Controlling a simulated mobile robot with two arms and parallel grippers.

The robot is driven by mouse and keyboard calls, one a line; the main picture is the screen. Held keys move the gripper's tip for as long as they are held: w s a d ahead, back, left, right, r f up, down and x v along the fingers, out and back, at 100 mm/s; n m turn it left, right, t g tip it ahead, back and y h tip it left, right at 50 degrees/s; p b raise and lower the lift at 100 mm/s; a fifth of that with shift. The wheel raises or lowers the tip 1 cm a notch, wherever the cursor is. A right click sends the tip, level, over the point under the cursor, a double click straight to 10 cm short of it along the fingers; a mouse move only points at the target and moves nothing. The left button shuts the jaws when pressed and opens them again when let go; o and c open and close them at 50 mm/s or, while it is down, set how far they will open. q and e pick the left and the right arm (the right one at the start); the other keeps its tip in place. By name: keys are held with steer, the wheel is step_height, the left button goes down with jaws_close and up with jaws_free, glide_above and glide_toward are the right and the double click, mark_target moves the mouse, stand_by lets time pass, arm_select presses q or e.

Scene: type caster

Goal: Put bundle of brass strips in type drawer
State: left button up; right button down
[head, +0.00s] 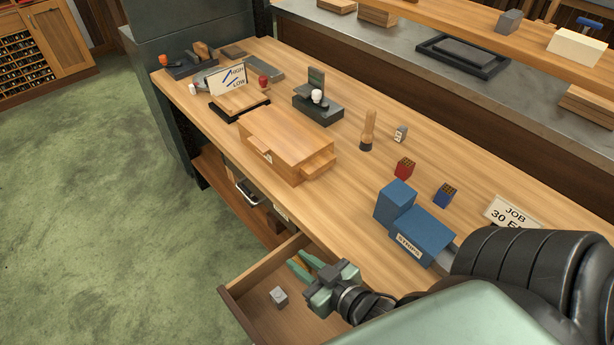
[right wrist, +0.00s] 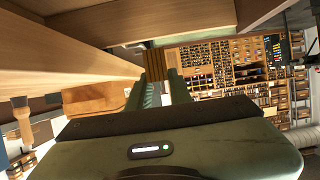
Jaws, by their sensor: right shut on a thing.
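My right gripper (head: 301,267) is over the open type drawer (head: 237,305) below the front edge of the bench. It is shut on the bundle of brass strips (right wrist: 154,63), a small ribbed brown-gold block between the fingertips in the right wrist view. In the head view only a little of the bundle shows between the green fingers. I cannot tell how high it is above the drawer floor. A small grey block (head: 279,296) lies in the drawer, apart from the gripper. My left gripper is not in view.
On the bench stand a blue box labelled STRIPS (head: 423,232), red (head: 405,168) and dark blue (head: 445,194) strip bundles, a wooden box (head: 285,142) and a brown-handled tool (head: 368,130). Clear floor (head: 110,220) lies left of the drawer.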

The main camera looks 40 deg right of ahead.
step_height(320, 180, down, 8)
steer(key=shift+f+b, duration=0.1)
steer(key=shift+b, duration=0.45)
steer(key=shift+f+b, duration=0.4)
steer(key=shift+f, duration=1.85)
steer(key=shift+f, duration=0.2)
steer(key=c, duration=1.3)
jaws_free()
steer(key=shift+r, duration=0.15)
steer(key=v, duration=0.7)
steer(key=shift+s+r, duration=0.1)
steer(key=shift+s, duration=0.15)
